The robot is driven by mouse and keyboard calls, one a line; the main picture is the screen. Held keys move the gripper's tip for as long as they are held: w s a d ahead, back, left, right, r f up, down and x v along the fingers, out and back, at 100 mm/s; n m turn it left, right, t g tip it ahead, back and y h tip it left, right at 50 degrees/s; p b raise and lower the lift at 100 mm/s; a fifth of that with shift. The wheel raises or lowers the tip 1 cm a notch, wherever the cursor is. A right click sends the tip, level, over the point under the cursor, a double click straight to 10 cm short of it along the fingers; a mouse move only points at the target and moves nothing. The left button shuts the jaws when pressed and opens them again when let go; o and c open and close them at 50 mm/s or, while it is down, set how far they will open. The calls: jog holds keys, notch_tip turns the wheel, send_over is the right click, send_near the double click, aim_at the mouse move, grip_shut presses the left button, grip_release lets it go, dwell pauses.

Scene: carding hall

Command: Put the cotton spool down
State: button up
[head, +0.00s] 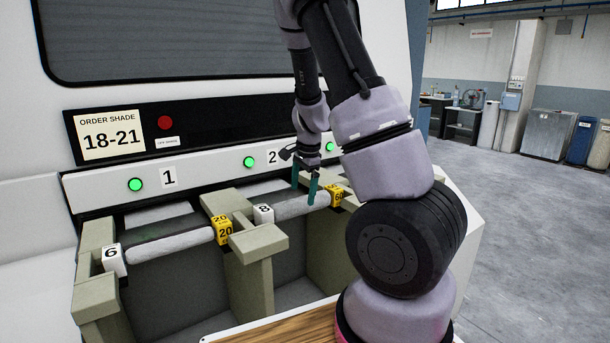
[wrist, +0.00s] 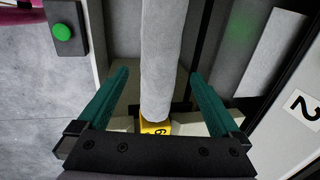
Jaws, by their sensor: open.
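A pale grey-white spool (head: 285,210) lies across the olive supports of bay 2, between a white tag marked 8 (head: 264,213) and a yellow tag (head: 336,195) that seems to read 60. My gripper (head: 303,202) is over this spool, its teal fingers apart. In the wrist view the spool (wrist: 165,60) runs between the two open fingers (wrist: 158,74), with a visible gap on each side. The yellow tag (wrist: 154,127) shows at its near end, partly hidden by my gripper. Both spool ends appear to rest at the supports.
A similar spool (head: 172,244) lies in bay 1 between a white tag 6 (head: 112,260) and a yellow tag 20 (head: 223,230). The panel above has green lights (head: 135,185) and an order card reading 18-21 (head: 108,134). A wooden top (head: 275,330) is in front; open floor lies right.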

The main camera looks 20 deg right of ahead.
jog(key=s+a+r+n+t+y, duration=0.1)
jog(key=s+a+r+n+y, duration=0.3)
jog(key=r, duration=0.6)
jog(key=s+a+r+n+t+h, duration=0.1)
jog(key=s+r, duration=0.5)
jog(key=r, duration=0.4)
jog(key=s+a+r+n+t, duration=0.1)
jog(key=s+r+n, duration=0.2)
jog(key=s, duration=0.3)
jog(key=s+a+r+n+t+h, duration=0.1)
jog(key=s+a+r+n+t, duration=0.1)
jog(key=s, duration=0.5)
notch_tip(320, 180, up, 2)
jog(key=shift+a+r+n, duration=0.25)
jog(key=shift+a+n, duration=0.05)
jog(key=shift+n, duration=0.6)
